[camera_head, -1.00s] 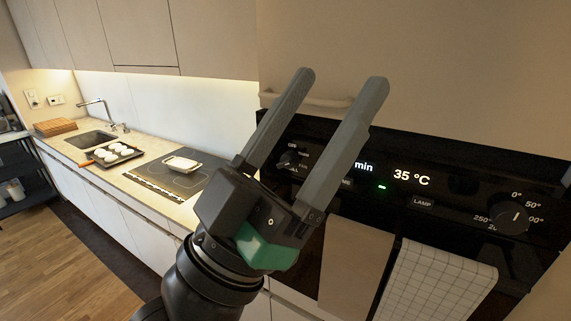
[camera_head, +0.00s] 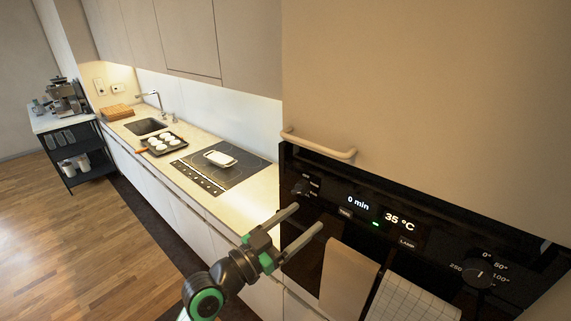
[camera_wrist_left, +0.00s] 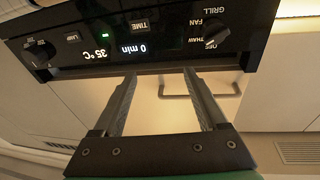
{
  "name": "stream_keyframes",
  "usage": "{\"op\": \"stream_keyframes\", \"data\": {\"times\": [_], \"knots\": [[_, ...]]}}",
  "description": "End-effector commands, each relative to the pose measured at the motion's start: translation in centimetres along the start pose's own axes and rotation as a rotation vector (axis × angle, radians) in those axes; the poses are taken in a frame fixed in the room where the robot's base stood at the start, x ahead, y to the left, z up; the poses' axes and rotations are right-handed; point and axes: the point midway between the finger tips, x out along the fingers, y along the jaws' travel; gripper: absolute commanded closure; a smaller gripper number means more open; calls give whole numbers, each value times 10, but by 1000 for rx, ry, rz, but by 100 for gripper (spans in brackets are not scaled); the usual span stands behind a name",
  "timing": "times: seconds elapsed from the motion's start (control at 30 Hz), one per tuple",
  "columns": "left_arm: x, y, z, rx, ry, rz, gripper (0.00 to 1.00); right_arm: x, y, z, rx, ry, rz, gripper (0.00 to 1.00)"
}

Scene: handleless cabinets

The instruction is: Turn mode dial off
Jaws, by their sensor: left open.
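The black oven panel (camera_head: 421,240) carries the mode dial (camera_head: 299,187) at its left end, small and dark in the head view. In the upside-down left wrist view the mode dial (camera_wrist_left: 216,32) shows at the upper right, with OFF, THAW, FAN and GRILL labels around it. My left gripper (camera_head: 306,218) is open and empty, just below the dial in the head view. In the wrist view its fingers (camera_wrist_left: 160,76) are apart, with nothing between them, and clear of the dial. My right gripper is not in view.
A temperature dial (camera_head: 478,273) sits at the panel's right end. A lit display (camera_head: 378,210) reads 0 min and 35 °C. Two towels, one beige (camera_head: 347,278) and one checked (camera_head: 410,303), hang below the panel. A cupboard handle (camera_head: 318,146) juts out above.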

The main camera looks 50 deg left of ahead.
Motion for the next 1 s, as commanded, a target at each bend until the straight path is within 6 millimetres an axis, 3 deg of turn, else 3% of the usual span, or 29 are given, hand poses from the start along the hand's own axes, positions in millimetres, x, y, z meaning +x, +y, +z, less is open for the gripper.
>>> {"op": "stream_keyframes", "data": {"times": [0.03,0.1,0.2,0.47,1.0], "knots": [[-9,-25,-4,-33,-65,-45,25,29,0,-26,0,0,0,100],[-24,-47,11,-55,-119,-95,25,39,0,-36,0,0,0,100],[-36,-65,16,-63,-143,-138,25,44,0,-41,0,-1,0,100],[-34,-70,18,-60,-141,-148,25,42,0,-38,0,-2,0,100],[63,-84,31,-60,-139,-145,25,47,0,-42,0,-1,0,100]]}}
